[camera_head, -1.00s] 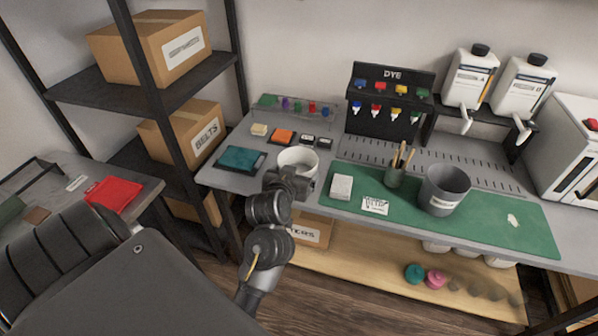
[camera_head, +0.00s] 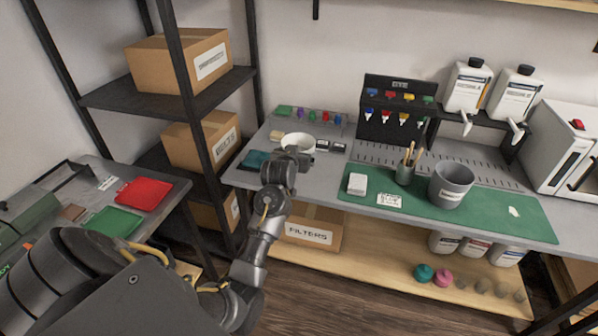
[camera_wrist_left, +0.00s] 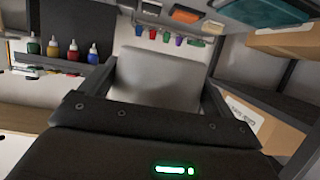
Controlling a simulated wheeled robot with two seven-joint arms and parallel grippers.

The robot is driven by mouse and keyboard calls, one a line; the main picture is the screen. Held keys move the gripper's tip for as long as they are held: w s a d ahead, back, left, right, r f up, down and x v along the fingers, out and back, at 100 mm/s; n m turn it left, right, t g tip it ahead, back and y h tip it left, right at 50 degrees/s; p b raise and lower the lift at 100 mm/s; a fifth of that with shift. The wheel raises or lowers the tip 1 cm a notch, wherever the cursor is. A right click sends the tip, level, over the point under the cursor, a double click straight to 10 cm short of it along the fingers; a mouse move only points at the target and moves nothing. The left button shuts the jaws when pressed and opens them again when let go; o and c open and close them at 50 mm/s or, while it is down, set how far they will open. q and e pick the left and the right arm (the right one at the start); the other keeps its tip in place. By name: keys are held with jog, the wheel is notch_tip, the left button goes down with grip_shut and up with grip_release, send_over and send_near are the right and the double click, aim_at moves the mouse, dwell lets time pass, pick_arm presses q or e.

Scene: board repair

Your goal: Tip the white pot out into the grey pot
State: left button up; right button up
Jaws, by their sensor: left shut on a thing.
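The white pot (camera_head: 298,140) is at the left part of the workbench in the head view, its rim showing above my left gripper (camera_head: 290,156). My left gripper is shut on the white pot. In the left wrist view the pot's pale wall (camera_wrist_left: 160,78) fills the space between the two dark fingers. The pot looks about upright; its contents are hidden. The grey pot (camera_head: 451,185) stands upright on the green mat at the right, well apart from the white pot. I cannot see what is in it. My right gripper is not in view.
On the green mat (camera_head: 500,222) are a white block (camera_head: 357,184), a label card and a cup of brushes (camera_head: 405,172) left of the grey pot. A dye rack (camera_head: 398,110) and two white bottles stand behind. A shelf (camera_head: 180,95) with boxes is at the left.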

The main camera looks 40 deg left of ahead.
pick_arm(q)
jog(key=w+a+r+n+g+y, duration=0.1)
jog(key=w+a+r+y, duration=0.2)
jog(key=a, duration=0.6)
jog(key=w+a+r+n+g, duration=0.15)
jog(key=w+a+r, duration=0.3)
jog(key=a, duration=0.55)
jog(key=s+d+m+t+h, duration=0.1)
jog(key=s+d+m+h, duration=0.1)
jog(key=d, duration=1.1)
jog(key=s+d+m+t+h, duration=0.2)
jog(key=s+d, duration=0.1)
jog(key=d, duration=1.1)
jog(key=s+d+r+m+h, duration=0.1)
jog(key=s+d+r+h, duration=0.1)
jog(key=s+d+r, duration=0.2)
jog(key=s+d+r+m+h, duration=0.2)
jog(key=s+d+r, duration=0.3)
jog(key=s+d, duration=0.3)
jog(key=d, duration=0.2)
jog(key=shift+d+r, duration=0.3)
jog(key=shift+d, duration=0.05)
jog(key=shift+s+t, duration=0.1)
jog(key=shift+t, duration=0.15)
